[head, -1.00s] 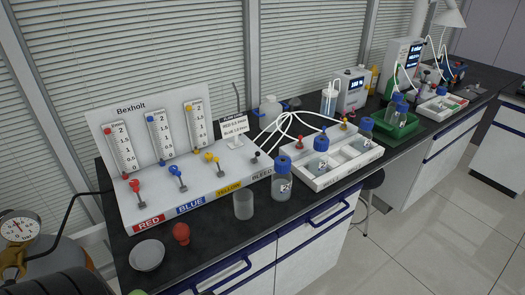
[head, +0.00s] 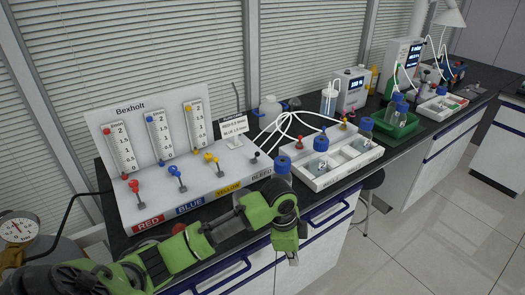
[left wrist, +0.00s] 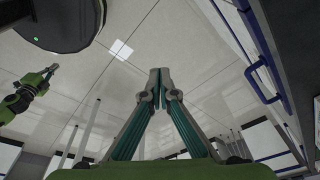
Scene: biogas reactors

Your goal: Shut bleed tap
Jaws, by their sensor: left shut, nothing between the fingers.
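The bleed tap (head: 255,156) is a small dark-handled tap at the right end of the white gas panel (head: 125,212), above the BLEED label (head: 262,174). Its handle is too small to read its exact angle. My left gripper (head: 293,259) hangs in front of the bench edge, below and to the right of the tap and apart from it. In the left wrist view its fingers (left wrist: 159,76) are shut with nothing between them. A green arm of mine shows at the left of that view, its gripper end (left wrist: 53,68) small and unclear.
Red (head: 135,187), blue (head: 177,173) and yellow (head: 212,159) taps stand left of the bleed tap, below three flow gauges. A white tray (head: 318,184) with bottles and tubing lies further right.

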